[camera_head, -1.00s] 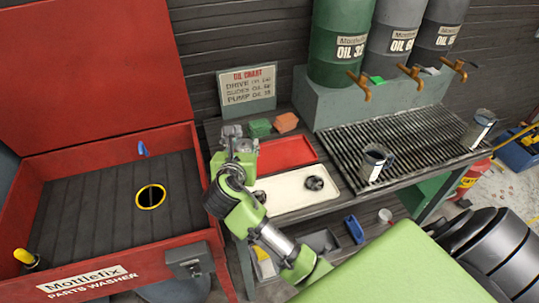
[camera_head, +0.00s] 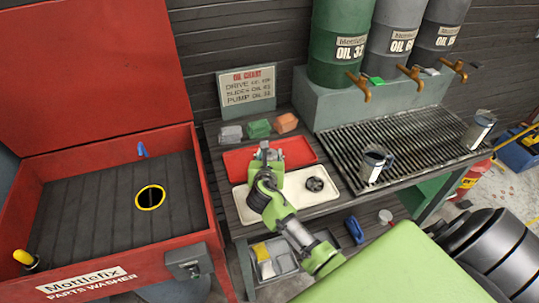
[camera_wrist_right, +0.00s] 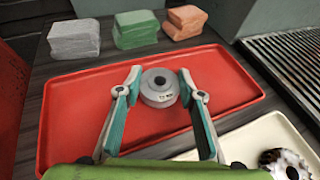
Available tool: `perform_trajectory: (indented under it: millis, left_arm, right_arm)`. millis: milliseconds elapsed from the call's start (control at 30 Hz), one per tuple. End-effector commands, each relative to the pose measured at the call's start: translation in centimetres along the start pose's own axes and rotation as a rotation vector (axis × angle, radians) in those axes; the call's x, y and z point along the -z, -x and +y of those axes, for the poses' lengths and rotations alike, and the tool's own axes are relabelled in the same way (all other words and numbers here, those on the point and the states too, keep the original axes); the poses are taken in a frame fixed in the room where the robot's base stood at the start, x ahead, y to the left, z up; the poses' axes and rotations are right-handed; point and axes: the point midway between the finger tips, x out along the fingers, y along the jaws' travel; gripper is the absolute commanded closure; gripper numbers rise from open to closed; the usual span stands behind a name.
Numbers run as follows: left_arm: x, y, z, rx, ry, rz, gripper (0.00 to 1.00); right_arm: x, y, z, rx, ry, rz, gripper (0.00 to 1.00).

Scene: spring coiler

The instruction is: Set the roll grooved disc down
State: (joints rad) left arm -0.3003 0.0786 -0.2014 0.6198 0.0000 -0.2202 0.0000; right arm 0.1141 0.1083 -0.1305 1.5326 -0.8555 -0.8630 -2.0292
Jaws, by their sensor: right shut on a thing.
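The roll grooved disc (camera_wrist_right: 160,86) is a light grey round piece with a hole in its middle. It sits between the fingertips of my right gripper (camera_wrist_right: 160,80), over the middle of the red tray (camera_wrist_right: 75,112). I cannot tell whether it touches the tray. In the head view my right gripper (camera_head: 266,152) is over the red tray (camera_head: 236,160) and mostly hides the disc. My left gripper is not in view.
A cream tray (camera_head: 331,197) with a dark toothed gear (camera_head: 314,184) lies in front of the red tray. Grey (camera_head: 231,134), green (camera_head: 259,129) and orange (camera_head: 286,122) blocks stand behind. A metal mug (camera_head: 374,162) stands on the grating to the right. The red washer (camera_head: 205,185) is left.

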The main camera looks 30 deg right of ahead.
Motion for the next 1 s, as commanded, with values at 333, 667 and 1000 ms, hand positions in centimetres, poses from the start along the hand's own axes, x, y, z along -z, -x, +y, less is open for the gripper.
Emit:
perform_trajectory:
  millis: [333, 667, 1000]
  left_arm:
    - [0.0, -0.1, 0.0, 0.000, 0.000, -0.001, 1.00]
    - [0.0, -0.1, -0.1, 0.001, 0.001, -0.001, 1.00]
    - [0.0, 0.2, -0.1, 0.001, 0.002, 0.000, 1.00]
  right_arm:
    - [0.1, -0.1, 0.1, -0.001, 0.001, -0.003, 1.00]
    - [0.2, -0.1, 0.0, 0.000, 0.000, -0.001, 0.48]
    - [0.0, 2.5, 0.1, -0.002, 0.000, 0.000, 0.48]
